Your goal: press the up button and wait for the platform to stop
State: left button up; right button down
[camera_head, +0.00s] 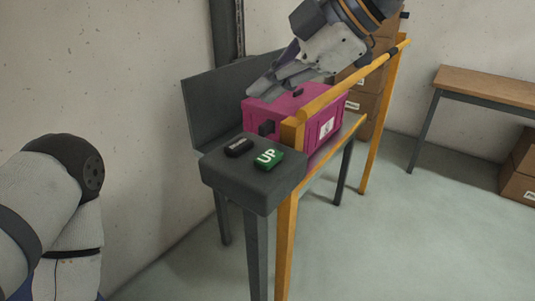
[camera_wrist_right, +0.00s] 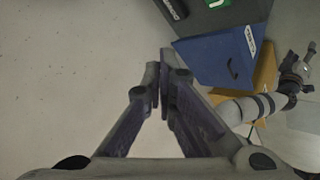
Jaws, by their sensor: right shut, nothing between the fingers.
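The green UP button (camera_head: 268,158) sits on a dark grey control box (camera_head: 230,180) on a post, beside a black button (camera_head: 238,147). In the right wrist view a green button (camera_wrist_right: 301,3) shows at the top edge. My right gripper (camera_head: 262,90) is shut and empty, above and behind the buttons and close to a magenta box (camera_head: 265,118). Its fingers also meet in the wrist view (camera_wrist_right: 159,85). The magenta box rests on a raised surface, presumably the platform, behind a yellow rail. My left arm (camera_head: 70,200) shows at left; its gripper is out of the head view.
A yellow rail (camera_head: 350,84) runs beside the magenta box. Brown cartons (camera_head: 365,105) stand behind it, and a wooden table (camera_head: 485,88) is at right. Floor at the lower right is clear.

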send_over(268, 158)
notch_tip(268, 158, down, 7)
jog(key=shift+f+b, duration=0.1)
jog(key=shift+b, duration=0.3)
pick_arm(q)
jog(key=shift+s+f+g, duration=0.3)
jog(key=shift+s+f, duration=0.25)
jog(key=shift+s, duration=0.05)
pick_arm(e)
jog(key=shift+f, duration=0.65)
jog(key=shift+f, duration=0.1)
jog(key=shift+f, duration=0.3)
